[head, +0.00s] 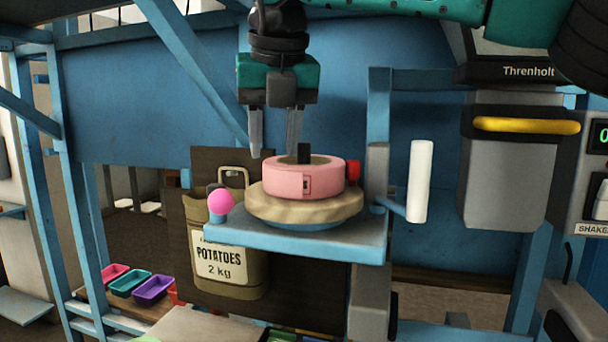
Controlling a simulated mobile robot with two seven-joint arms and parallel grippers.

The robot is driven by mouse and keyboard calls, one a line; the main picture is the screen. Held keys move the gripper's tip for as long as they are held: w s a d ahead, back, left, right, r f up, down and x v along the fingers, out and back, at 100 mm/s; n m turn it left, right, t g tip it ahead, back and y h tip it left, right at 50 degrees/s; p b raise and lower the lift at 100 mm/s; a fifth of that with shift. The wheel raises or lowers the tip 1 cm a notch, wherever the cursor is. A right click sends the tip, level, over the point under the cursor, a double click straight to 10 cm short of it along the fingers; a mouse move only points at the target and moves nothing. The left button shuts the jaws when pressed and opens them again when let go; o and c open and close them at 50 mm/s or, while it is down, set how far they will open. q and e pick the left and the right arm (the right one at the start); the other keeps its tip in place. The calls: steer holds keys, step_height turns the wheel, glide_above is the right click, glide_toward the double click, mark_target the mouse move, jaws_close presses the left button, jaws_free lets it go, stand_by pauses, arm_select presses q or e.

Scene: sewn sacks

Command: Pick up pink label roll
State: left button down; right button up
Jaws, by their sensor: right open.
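The pink label roll (290,183) lies flat on a round beige disc (330,208), which sits on a small blue shelf (340,245). I cannot tell whether either finger touches. My left gripper is not in view.
A pink ball (221,202) is at the shelf's left corner, and a white cylinder (420,181) stands on the right. A red part (353,171) is close behind the roll. Coloured trays (130,283) lie lower left.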

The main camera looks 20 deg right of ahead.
mark_target(273, 161)
steer(key=shift+x, duration=1.5)
steer(key=shift+c, duration=0.3)
jaws_close()
